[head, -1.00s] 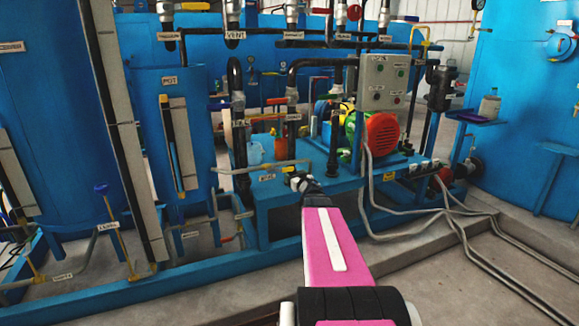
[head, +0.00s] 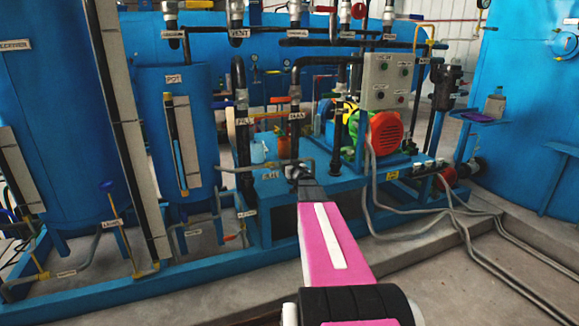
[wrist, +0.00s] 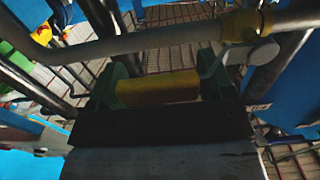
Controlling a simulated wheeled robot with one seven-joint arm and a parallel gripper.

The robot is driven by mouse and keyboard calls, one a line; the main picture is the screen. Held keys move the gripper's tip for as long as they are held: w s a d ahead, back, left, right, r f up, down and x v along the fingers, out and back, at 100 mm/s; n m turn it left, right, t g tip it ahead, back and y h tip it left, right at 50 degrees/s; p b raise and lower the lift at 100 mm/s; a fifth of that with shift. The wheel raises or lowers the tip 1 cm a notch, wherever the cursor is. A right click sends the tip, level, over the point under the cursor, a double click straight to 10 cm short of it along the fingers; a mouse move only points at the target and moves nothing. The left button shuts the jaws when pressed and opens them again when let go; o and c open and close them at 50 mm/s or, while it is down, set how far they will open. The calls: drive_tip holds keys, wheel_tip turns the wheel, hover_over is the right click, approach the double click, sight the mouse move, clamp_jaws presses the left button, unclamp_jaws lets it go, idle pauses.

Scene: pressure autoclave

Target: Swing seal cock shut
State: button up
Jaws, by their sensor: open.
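The seal cock shows in the wrist view as a brass-coloured valve body (wrist: 243,24) on a grey pipe, with a bent grey lever ending in a yellow grip (wrist: 158,88). My gripper (wrist: 165,82) is open, with one finger at each end of the yellow grip. The grip appears to lie between the fingers; I cannot tell whether they touch it. In the head view my gripper (head: 297,171) is at the pump skid, just right of the SEAL label (head: 270,176), and largely hides the cock.
The grey pipe (wrist: 150,42) crosses just beyond the fingers. In the head view a grey control box (head: 388,80) and a red-and-green motor (head: 382,135) stand to the right. Black vertical pipes (head: 295,125) stand close behind my gripper.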

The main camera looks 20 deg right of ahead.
drive_tip(key=c, duration=1)
drive_tip(key=shift+r, duration=0.2)
drive_tip(key=a+r+n, duration=0.7)
drive_tip(key=a+n, duration=0.2)
drive_tip(key=n, duration=0.9)
drive_tip(key=shift+s+a, duration=0.25)
drive_tip(key=shift+a, duration=0.15)
drive_tip(key=o, duration=1)
